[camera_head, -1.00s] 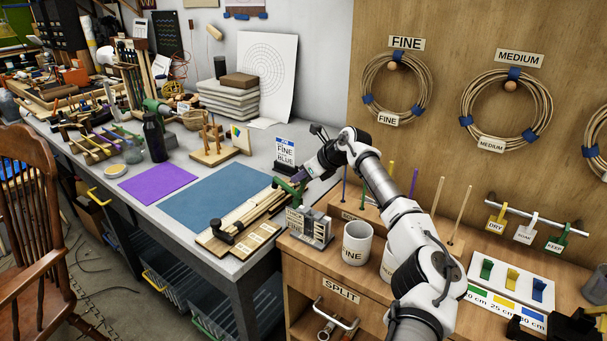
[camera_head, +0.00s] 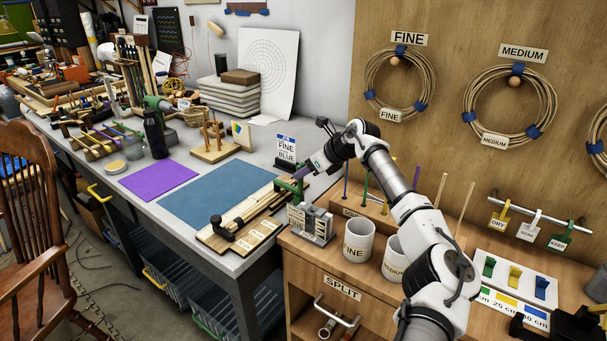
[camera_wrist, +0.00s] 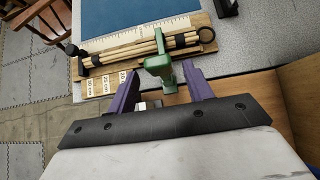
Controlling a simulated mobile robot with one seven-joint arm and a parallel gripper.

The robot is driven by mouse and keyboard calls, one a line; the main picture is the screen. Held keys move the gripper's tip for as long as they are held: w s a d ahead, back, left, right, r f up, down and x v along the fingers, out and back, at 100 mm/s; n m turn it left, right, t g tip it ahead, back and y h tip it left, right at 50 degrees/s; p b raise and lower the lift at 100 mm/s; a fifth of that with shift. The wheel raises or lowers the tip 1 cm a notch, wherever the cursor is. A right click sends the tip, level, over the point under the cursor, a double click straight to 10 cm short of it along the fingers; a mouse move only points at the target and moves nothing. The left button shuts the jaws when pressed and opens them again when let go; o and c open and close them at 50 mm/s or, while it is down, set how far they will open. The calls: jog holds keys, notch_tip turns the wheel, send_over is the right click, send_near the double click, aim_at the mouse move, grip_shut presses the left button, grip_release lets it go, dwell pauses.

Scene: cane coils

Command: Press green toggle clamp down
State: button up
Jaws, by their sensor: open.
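In the wrist view the clamp is just beyond and between the two purple fingers of my gripper (camera_wrist: 166,92), which are apart and hold nothing. In the head view the clamp (camera_head: 290,186) shows partly, close to my gripper (camera_head: 304,173); my arm comes in from the right. From these views I cannot tell whether the fingers touch the clamp. Thin canes (camera_wrist: 135,50) lie along the board.
A blue mat (camera_head: 215,198) and a purple mat (camera_head: 158,180) lie on the bench. A small card sign (camera_head: 286,147) stands behind the clamp. A grey metal block (camera_head: 310,222) and the FINE cup (camera_head: 358,240) stand on the wooden cabinet below my arm.

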jog(key=b+v, duration=0.2)
jog(key=v, duration=0.9)
jog(key=shift+s+d+r, duration=0.1)
jog(key=shift+s, duration=0.05)
